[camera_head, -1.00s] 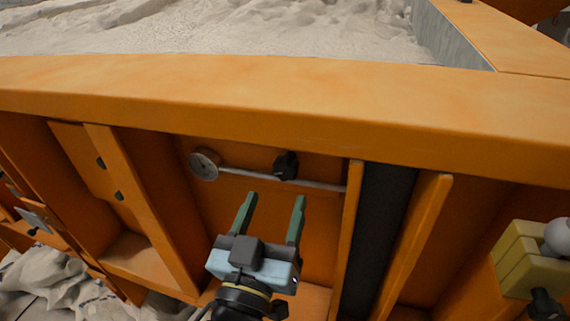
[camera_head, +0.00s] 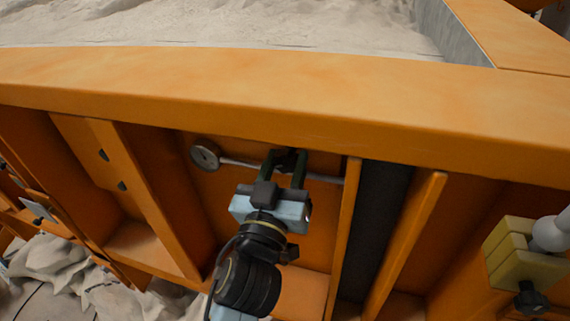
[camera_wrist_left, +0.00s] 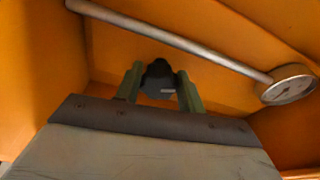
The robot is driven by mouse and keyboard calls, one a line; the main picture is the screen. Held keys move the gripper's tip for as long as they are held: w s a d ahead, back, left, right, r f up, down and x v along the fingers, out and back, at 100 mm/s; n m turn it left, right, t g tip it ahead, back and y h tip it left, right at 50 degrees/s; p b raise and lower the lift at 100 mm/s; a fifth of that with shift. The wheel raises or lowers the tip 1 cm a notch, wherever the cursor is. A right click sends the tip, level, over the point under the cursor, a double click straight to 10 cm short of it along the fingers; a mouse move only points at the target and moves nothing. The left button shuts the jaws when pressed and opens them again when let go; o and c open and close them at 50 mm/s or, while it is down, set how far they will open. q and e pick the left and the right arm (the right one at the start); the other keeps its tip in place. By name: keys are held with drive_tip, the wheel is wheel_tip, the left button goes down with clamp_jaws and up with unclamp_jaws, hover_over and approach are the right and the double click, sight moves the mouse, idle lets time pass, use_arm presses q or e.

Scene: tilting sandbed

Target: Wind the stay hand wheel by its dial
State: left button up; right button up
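The stay hand wheel is a small black knob (camera_head: 286,157) on the thin grey stay rod (camera_head: 240,162), under the orange rim of the sandbed. The round pale dial (camera_head: 205,155) sits at the rod's left end in the head view. In the left wrist view the dial (camera_wrist_left: 290,87) is at the right and the black hand wheel (camera_wrist_left: 158,76) is in the middle. My left gripper (camera_head: 287,163) has its green fingers on either side of the hand wheel, seemingly touching it. The fingers partly hide the wheel in the head view. The dial's reading is too small to tell. My right gripper is not in view.
Orange ribs (camera_head: 150,200) stand left of the bay, and an upright rib (camera_head: 345,240) and dark strip bound it at right. The thick orange rim (camera_head: 300,95) runs above. Yellow blocks with a grey ball (camera_head: 525,262) are at far right.

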use_arm(q)
drive_tip(key=c, duration=0.4)
drive_tip(key=shift+o, duration=0.2)
drive_tip(key=m+h+p, duration=0.1)
drive_tip(key=m, duration=0.2)
drive_tip(key=m+h+p, duration=0.1)
drive_tip(key=m+p, duration=0.1)
drive_tip(key=m, duration=0.2)
drive_tip(key=shift+a+r+g, duration=0.1)
drive_tip(key=shift+r+g, duration=0.05)
drive_tip(key=shift+g, duration=0.25)
drive_tip(key=m+p, duration=0.1)
drive_tip(key=m, duration=0.1)
drive_tip(key=m+g+h+p, duration=0.1)
drive_tip(key=m+p, duration=0.1)
drive_tip(key=m, duration=0.1)
drive_tip(key=shift+a+m+h, duration=0.1)
drive_tip(key=shift+m+h, duration=0.2)
drive_tip(key=shift+m+g+p, duration=0.35)
drive_tip(key=shift+m+g, duration=0.05)
drive_tip(key=shift+m, duration=1.7)
drive_tip(key=m+g, duration=0.1)
drive_tip(key=m, duration=0.2)
drive_tip(key=m+g, duration=0.1)
drive_tip(key=m, duration=0.2)
drive_tip(key=shift+m, duration=0.3)
